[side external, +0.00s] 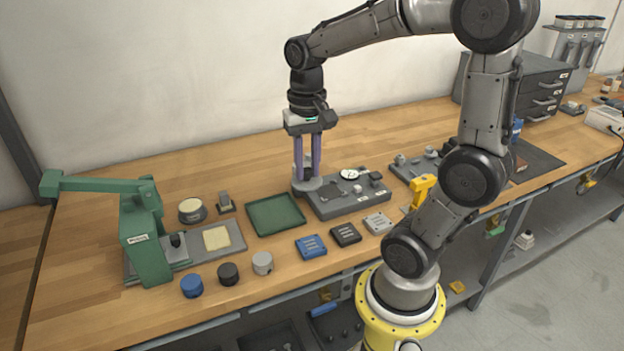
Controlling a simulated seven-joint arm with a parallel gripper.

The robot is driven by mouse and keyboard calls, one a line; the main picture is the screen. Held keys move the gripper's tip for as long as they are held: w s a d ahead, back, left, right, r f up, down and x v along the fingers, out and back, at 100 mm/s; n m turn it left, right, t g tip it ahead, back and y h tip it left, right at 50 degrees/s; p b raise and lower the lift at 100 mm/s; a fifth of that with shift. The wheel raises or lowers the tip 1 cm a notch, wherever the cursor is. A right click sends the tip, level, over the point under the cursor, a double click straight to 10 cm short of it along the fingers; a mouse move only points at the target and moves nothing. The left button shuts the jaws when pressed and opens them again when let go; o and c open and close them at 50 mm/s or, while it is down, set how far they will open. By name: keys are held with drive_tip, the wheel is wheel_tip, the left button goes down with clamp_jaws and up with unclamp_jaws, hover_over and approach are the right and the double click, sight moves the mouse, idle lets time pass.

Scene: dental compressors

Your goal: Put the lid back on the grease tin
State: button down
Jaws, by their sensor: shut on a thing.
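The grease tin (192,211) looks like a short round dark-grey tin with a cream-coloured top, standing on the bench between the green press and the green tray. My gripper (308,178) points straight down, right of the tin and beyond the tray, at the left end of the grey fixture. Its purple fingers are shut on a grey round piece (307,186), which looks like the lid. The piece is low, close to the bench and fixture; I cannot tell whether it touches them.
A green tray (275,215) lies between the tin and my gripper. The green press (145,235) rises at left. The grey fixture (345,196) carries a dial. Blue, black and grey caps line the front.

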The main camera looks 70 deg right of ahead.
drive_tip(key=w+r, duration=0.1)
drive_tip(key=w, duration=2.5)
drive_tip(key=shift+n, duration=0.5)
drive_tip(key=shift+w+a+f, duration=0.5)
drive_tip(key=shift+w+f, duration=0.2)
drive_tip(key=shift+f, duration=1.45)
drive_tip(key=shift+w+a+f, duration=0.5)
drive_tip(key=shift+w+f, duration=0.25)
drive_tip(key=shift+f, duration=1.45)
drive_tip(key=shift+w+a+f, duration=0.5)
drive_tip(key=shift+w+f, duration=0.2)
drive_tip(key=shift+f, duration=1.45)
drive_tip(key=shift+f, duration=0.2)
drive_tip(key=c, duration=0.6)
unclamp_jaws()
